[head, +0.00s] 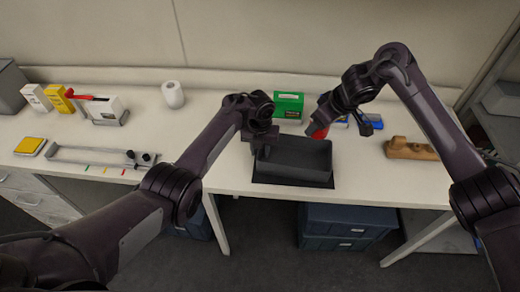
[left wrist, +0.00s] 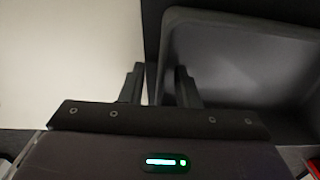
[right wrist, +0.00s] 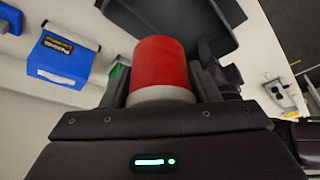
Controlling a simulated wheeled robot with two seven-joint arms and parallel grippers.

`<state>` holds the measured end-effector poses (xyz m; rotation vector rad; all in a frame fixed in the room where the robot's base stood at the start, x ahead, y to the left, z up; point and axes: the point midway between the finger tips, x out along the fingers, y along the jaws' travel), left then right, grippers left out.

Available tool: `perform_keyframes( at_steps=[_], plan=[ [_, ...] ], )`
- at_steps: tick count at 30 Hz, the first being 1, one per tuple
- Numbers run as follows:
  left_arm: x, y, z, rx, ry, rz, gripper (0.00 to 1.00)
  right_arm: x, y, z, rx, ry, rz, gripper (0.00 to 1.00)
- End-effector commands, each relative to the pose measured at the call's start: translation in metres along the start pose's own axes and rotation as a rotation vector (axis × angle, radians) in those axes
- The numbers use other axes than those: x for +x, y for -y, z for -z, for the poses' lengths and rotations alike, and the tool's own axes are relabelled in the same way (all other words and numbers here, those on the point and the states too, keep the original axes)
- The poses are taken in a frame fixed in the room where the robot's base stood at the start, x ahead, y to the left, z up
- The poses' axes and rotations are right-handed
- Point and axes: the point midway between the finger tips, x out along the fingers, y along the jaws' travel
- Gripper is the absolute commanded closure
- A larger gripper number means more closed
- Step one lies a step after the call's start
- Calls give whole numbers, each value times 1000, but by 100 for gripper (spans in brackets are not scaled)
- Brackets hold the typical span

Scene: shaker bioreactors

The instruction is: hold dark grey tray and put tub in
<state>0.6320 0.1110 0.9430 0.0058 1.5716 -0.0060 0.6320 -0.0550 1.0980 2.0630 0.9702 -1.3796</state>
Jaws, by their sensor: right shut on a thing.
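The dark grey tray (head: 318,178) sits near the table's front edge, and its inside looks empty. My left gripper (head: 262,142) is at its left end. In the left wrist view, the fingers (left wrist: 158,85) stand apart either side of the tray wall (left wrist: 240,22), one outside and one inside. The red tub (head: 319,131) with a pale end is in my right gripper (right wrist: 163,90), above the table right of the tray's far corner. In the right wrist view, the tub (right wrist: 160,62) is between the fingers and the tray lies beyond it.
A green box (head: 289,103) stands behind the tray. A white roll (head: 173,95) and a metal rail frame (head: 95,157) are to the left. Clear table lies right of the tray.

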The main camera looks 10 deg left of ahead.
Motion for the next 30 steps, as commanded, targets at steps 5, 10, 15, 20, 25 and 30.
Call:
perform_keyframes(
  at_steps=[5, 10, 15, 20, 25, 30],
  plan=[
    [2, 0, 0, -1, 1, -1, 71, 0, 0, 0, 0, -1, 0, 70],
    [2, 0, 0, -1, 1, -1, 77, 0, 0, 0, 0, -1, 0, 70],
    [2, 0, 0, -1, 1, -1, 100, 0, 0, 0, 0, -1, 0, 70],
    [1, 0, 0, -1, 1, -1, 100, 0, 0, 0, 0, -1, 0, 70],
    [1, 0, 0, -1, 1, -1, 100, 3, 1, 0, 16, -2, -5, 70],
    [1, 0, 0, -1, 1, -1, 100, 22, 5, -4, 166, -7, -67, 70]
  ],
)
